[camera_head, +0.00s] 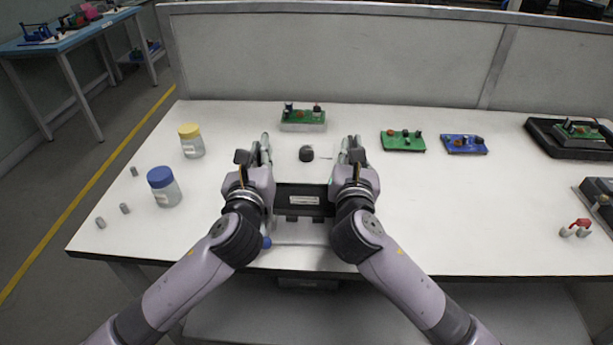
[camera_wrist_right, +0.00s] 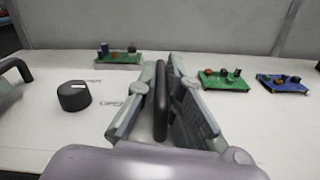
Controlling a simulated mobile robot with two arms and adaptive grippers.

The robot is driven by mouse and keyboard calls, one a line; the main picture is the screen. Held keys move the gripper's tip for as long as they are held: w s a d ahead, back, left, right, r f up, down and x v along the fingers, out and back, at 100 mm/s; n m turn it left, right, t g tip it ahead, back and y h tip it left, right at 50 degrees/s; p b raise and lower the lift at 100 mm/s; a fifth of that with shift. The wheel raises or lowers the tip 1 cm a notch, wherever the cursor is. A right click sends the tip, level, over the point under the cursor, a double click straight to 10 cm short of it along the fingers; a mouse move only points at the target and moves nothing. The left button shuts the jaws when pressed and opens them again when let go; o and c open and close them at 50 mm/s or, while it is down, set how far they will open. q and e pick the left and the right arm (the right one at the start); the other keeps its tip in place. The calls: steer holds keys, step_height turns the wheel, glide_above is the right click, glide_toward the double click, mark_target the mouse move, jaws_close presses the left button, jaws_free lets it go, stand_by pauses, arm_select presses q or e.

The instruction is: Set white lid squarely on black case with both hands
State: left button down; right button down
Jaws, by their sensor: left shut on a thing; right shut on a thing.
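The white lid (camera_head: 318,172) lies between my two grippers and blends with the white table. It has a round black knob (camera_head: 306,153), which also shows in the right wrist view (camera_wrist_right: 74,96), with printed lettering beside it. My left gripper (camera_head: 262,150) is shut on the lid's left handle. My right gripper (camera_head: 351,150) is shut on the right handle, a black bar (camera_wrist_right: 161,100) between its fingers. The black case (camera_head: 287,190) with a pale label is on the near side of the knob, partly hidden by my arms. I cannot tell how high the lid is.
Jars with yellow (camera_head: 189,131) and blue (camera_head: 160,177) caps stand left, near small grey cylinders (camera_head: 124,208). Green (camera_head: 403,141) and blue (camera_head: 463,145) boards lie right, another board (camera_head: 303,117) behind the knob. A grey partition (camera_head: 330,55) closes the back.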

arm_select(q)
steer(key=shift+a+f+b, duration=0.2)
steer(key=shift+f+b, duration=0.25)
steer(key=shift+f, duration=0.2)
arm_select(e)
steer(key=shift+d+f, duration=0.2)
steer(key=shift+f, duration=0.5)
arm_select(q)
steer(key=c, duration=1.7)
jaws_free()
arm_select(e)
steer(key=c, duration=1.7)
jaws_free()
steer(key=shift+a, duration=0.1)
arm_select(q)
steer(key=shift+d, duration=0.1)
arm_select(e)
steer(key=shift+a, duration=0.1)
arm_select(q)
steer(key=s, duration=0.8)
steer(key=shift+a, duration=0.35)
arm_select(e)
steer(key=s, duration=0.8)
steer(key=s+a, duration=0.1)
steer(key=s, duration=0.3)
